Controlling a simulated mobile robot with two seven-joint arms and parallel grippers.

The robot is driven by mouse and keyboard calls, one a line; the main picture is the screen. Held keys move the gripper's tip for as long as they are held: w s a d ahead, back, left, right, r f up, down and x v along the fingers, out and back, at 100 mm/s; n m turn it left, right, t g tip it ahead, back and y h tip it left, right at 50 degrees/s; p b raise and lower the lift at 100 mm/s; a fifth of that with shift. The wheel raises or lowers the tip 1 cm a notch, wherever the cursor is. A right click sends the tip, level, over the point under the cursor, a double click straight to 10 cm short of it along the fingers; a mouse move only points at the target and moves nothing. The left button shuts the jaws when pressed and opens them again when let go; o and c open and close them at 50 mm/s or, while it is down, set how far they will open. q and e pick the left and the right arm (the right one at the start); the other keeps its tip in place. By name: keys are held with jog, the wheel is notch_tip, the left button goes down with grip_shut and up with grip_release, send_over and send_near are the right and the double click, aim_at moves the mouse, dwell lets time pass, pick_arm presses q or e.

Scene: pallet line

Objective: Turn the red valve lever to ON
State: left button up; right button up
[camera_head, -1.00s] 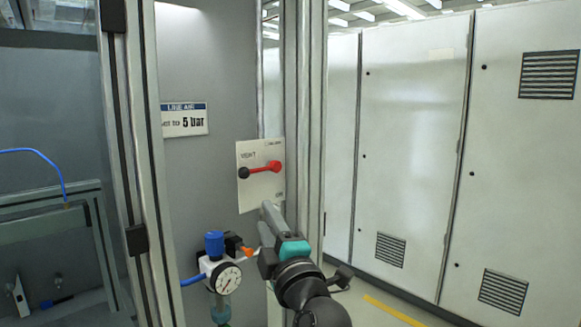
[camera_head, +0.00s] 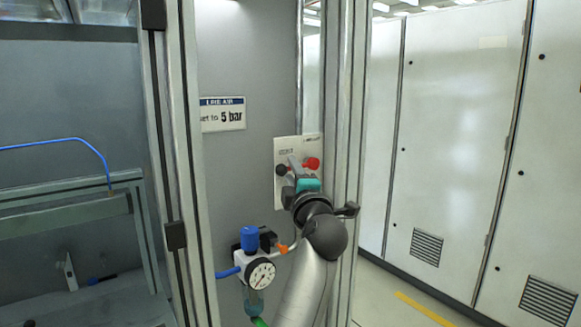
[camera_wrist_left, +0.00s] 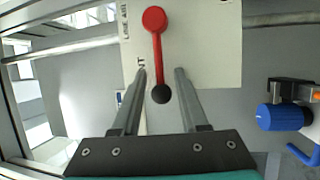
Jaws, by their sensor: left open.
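The red valve lever (camera_wrist_left: 157,52) is on a white plate (camera_wrist_left: 205,50) fixed to the grey panel. In the head view its red round end (camera_head: 312,163) is at the right and its black knob (camera_head: 282,169) at the left, so it lies nearly level. My left gripper (camera_head: 293,165) is in front of the plate and hides the lever's middle. In the left wrist view the open gripper (camera_wrist_left: 160,72) has one finger on each side of the lever's knob end, with gaps showing. Contact cannot be told. My right gripper is not in view.
Below the lever is an air regulator with a blue knob (camera_head: 249,238) and a round gauge (camera_head: 261,274). A "5 bar" sign (camera_head: 222,114) is on the panel at left. A metal post (camera_head: 347,130) stands just right of the plate. Grey cabinets (camera_head: 450,130) stand farther right.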

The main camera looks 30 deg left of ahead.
pick_arm(q)
jog(key=shift+x, duration=1.15)
grip_shut()
dwell(0.7)
